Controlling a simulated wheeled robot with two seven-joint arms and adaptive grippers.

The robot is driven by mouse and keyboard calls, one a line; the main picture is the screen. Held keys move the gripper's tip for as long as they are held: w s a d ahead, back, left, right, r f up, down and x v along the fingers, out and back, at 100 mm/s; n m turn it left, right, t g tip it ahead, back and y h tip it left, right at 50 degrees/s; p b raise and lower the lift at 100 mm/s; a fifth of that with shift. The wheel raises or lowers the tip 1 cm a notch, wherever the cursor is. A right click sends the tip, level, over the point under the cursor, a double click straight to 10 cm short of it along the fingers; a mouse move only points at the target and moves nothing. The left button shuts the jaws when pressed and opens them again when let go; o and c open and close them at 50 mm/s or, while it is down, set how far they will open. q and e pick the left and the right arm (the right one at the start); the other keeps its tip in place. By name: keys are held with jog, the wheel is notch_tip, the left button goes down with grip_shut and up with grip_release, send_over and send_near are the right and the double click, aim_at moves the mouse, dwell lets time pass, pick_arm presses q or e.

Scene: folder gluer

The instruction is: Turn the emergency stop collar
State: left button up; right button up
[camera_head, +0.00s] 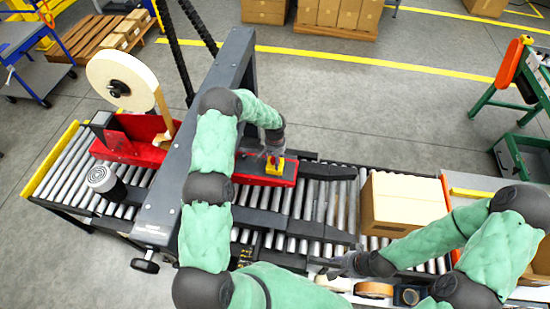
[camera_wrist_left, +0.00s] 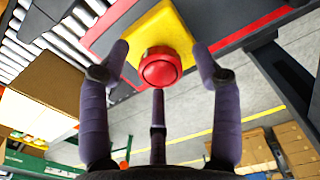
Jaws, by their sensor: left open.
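The emergency stop is a round red button (camera_wrist_left: 160,67) on a yellow box (camera_wrist_left: 165,30), seen in the left wrist view. In the head view the yellow box (camera_head: 275,167) sits on the red machine plate, partly hidden by my left gripper (camera_head: 272,153). In the left wrist view my left gripper (camera_wrist_left: 160,55) is open, with purple fingers spread on both sides of the button and a third finger below it. I see a gap between the side fingers and the button. My right gripper (camera_head: 338,265) is low over the conveyor's front edge, too small to read.
A dark frame post (camera_head: 195,140) stands left of my left arm. A tape roll (camera_head: 118,82) is beyond it. A cardboard box (camera_head: 402,203) sits on the rollers (camera_head: 318,200) to the right. Tape rolls (camera_head: 374,289) lie near my right gripper.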

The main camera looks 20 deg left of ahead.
pick_arm(q)
jog(key=c, duration=1.1)
jog(key=shift+c, duration=0.2)
